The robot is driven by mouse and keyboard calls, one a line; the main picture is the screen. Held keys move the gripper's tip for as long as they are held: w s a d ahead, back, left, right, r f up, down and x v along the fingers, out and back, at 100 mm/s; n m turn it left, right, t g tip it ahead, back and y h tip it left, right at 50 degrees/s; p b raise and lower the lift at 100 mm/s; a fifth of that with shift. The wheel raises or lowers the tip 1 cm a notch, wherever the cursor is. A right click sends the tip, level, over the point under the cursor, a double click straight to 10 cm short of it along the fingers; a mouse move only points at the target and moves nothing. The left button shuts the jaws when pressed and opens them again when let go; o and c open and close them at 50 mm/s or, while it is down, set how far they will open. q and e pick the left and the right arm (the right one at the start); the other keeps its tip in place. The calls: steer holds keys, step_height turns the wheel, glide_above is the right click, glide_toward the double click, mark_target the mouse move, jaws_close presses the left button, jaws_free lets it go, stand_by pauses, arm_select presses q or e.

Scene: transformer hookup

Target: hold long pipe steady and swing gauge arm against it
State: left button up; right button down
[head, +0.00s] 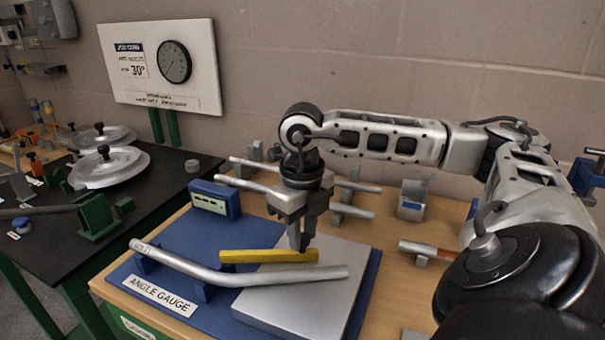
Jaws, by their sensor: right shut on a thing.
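The long pipe (180,262) is a silver bent tube lying across blue supports on the blue angle gauge board (190,243). Its right part passes over a grey metal plate (285,310). The yellow gauge arm (255,257) lies just behind the pipe, partly over the plate. A narrow gap seems to show between them, but I cannot tell whether they touch at any point. My right gripper (302,246) points down and is shut on the gauge arm near its right end; its fingers hide a little of it. My left gripper is not in view.
A blue box (215,200) stands at the board's back left corner. Several silver pipes (250,183) lie on holders behind my right gripper. A grey block (412,200) and a short pipe (428,250) are at the right. A wall board (160,66) reads 30°.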

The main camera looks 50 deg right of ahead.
steer(key=c, duration=1.2)
jaws_free()
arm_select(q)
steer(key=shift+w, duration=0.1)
arm_select(e)
steer(key=shift+o, duration=0.3)
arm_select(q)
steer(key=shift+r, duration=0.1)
arm_select(e)
steer(key=shift+r, duration=0.1)
arm_select(q)
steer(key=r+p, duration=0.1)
steer(key=p, duration=0.1)
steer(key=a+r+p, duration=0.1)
steer(key=p, duration=0.2)
arm_select(e)
step_height(320, 180, up, 16)
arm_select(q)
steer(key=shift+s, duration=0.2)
